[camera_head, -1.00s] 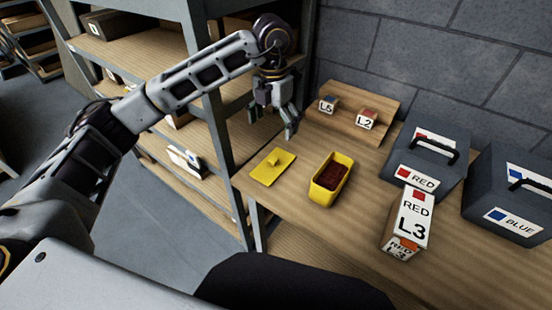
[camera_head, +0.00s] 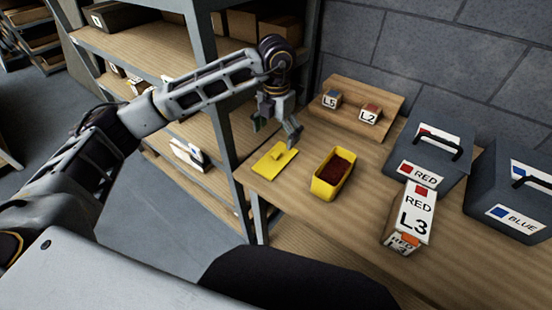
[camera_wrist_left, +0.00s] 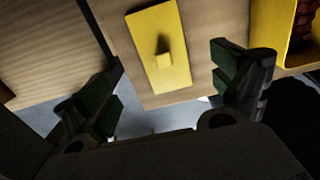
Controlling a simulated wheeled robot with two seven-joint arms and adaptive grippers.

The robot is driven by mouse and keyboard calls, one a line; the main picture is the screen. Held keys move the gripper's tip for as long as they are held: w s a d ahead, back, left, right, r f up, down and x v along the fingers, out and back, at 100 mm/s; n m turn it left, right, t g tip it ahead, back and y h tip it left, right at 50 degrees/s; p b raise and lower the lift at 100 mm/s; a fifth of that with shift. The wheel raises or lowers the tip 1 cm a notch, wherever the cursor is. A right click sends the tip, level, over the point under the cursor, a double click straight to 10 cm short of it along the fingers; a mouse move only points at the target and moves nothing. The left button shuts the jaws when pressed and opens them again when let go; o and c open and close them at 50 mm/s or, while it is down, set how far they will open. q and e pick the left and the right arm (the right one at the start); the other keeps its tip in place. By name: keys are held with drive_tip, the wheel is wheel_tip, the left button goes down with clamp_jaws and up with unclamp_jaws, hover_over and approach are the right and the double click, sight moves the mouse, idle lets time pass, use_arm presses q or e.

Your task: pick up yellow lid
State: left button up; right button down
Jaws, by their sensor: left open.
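The yellow lid (camera_head: 268,166) is a flat rectangle with a small raised knob, lying on the wooden table near its left edge. My left gripper (camera_head: 273,132) is open and empty, above and just behind the lid in the head view. In the left wrist view the lid (camera_wrist_left: 163,62) lies ahead of my left gripper (camera_wrist_left: 168,95), its knob between the lines of the two spread fingers. The fingers do not touch the lid. My right gripper is not in view.
A yellow box (camera_head: 332,175) with dark red contents stands right of the lid. A RED L3 carton (camera_head: 411,212), a RED case (camera_head: 432,150) and a BLUE case (camera_head: 512,192) stand further right. A small wooden stand (camera_head: 357,112) holds two blocks. A shelf rack (camera_head: 215,110) rises at left.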

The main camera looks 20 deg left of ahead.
sight(276, 154)
use_arm(q)
drive_tip(key=shift+f, duration=1.5)
drive_tip(key=shift+f, duration=0.1)
drive_tip(key=f, duration=0.4)
drive_tip(key=shift+s, duration=0.35)
drive_tip(key=shift+f, duration=0.5)
drive_tip(key=shift+c, duration=0.4)
drive_tip(key=shift+s, duration=0.1)
drive_tip(key=c, duration=1.2)
drive_tip(key=shift+c, duration=0.6)
